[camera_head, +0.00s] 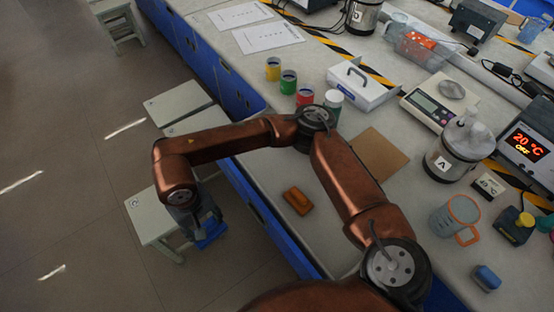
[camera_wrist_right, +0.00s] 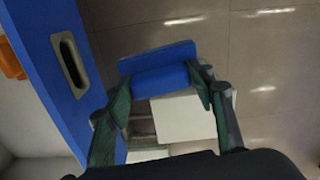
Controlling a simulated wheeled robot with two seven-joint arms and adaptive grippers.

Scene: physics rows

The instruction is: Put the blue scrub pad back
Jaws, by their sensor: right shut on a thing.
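The blue scrub pad (camera_head: 211,236) is held by my right gripper (camera_head: 200,225), beyond the table's left edge and above a grey stool. In the right wrist view the pad (camera_wrist_right: 160,68) sits between the two green fingers of the gripper (camera_wrist_right: 162,92), which are shut on it. The pad is clear of the table and hangs over the floor side. My left gripper is not in view.
An orange pad (camera_head: 298,200) lies near the table edge, beside a brown board (camera_head: 378,155). Several paint cups, a white box (camera_head: 362,88), a scale (camera_head: 440,100), a cup (camera_head: 456,218) and a small blue object (camera_head: 487,278) stand on the table. Grey stools (camera_head: 155,212) stand along it.

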